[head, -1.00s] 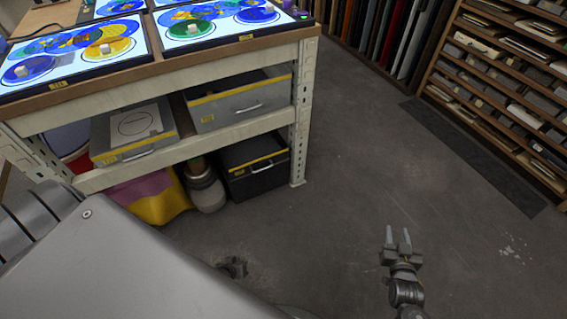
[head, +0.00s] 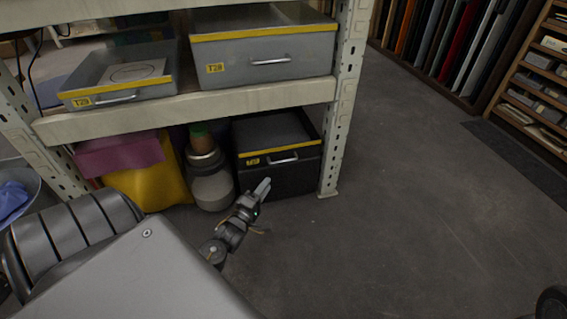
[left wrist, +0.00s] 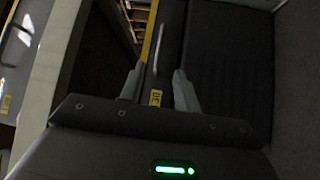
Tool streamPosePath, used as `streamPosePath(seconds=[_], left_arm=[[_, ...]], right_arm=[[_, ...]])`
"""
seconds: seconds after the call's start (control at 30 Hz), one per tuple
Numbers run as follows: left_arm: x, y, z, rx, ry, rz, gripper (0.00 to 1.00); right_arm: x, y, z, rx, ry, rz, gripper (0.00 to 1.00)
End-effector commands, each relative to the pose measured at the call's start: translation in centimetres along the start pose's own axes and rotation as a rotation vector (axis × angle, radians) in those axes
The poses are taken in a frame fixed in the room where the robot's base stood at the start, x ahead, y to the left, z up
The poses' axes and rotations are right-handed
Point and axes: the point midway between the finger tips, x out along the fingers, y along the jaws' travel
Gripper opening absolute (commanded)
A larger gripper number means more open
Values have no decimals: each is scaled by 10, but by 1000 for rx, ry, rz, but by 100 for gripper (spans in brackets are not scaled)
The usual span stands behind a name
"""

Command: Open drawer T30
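The drawer T30 (head: 303,176) is the black box with a yellow front strip on the floor level, under the lower shelf. Its light bar handle (head: 283,161) is on the front, beside a small yellow label (head: 252,161). My left gripper (head: 263,188) is in front of the drawer, just below and left of the handle, apart from it. In the left wrist view its two fingers (left wrist: 158,88) are spread with nothing between them. The handle (left wrist: 160,45) and the label (left wrist: 155,97) show beyond them. My right gripper is not in view.

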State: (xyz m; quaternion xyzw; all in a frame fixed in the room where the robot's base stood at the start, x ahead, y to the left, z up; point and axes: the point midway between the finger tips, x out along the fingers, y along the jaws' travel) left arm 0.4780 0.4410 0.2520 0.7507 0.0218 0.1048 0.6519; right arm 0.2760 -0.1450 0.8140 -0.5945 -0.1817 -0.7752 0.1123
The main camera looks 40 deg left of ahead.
Motion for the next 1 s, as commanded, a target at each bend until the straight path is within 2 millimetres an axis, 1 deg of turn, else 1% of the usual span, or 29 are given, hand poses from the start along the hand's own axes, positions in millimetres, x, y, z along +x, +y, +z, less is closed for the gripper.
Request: streamPosePath(seconds=[0.13, 0.23, 0.6, 0.7, 0.83, 1.0], left_arm=[[4, 0, 0, 0, 0, 1, 32], [15, -2, 1, 1, -1, 2, 32], [81, -4, 1, 2, -2, 1, 32], [94, -3, 1, 2, -2, 0, 32], [104, -2, 1, 2, -2, -2, 32], [108, 0, 1, 2, -1, -3, 32]], right_arm=[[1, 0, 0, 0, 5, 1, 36], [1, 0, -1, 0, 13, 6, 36], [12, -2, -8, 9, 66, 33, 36], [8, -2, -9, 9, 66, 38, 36], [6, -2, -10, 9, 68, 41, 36], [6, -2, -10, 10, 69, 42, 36]])
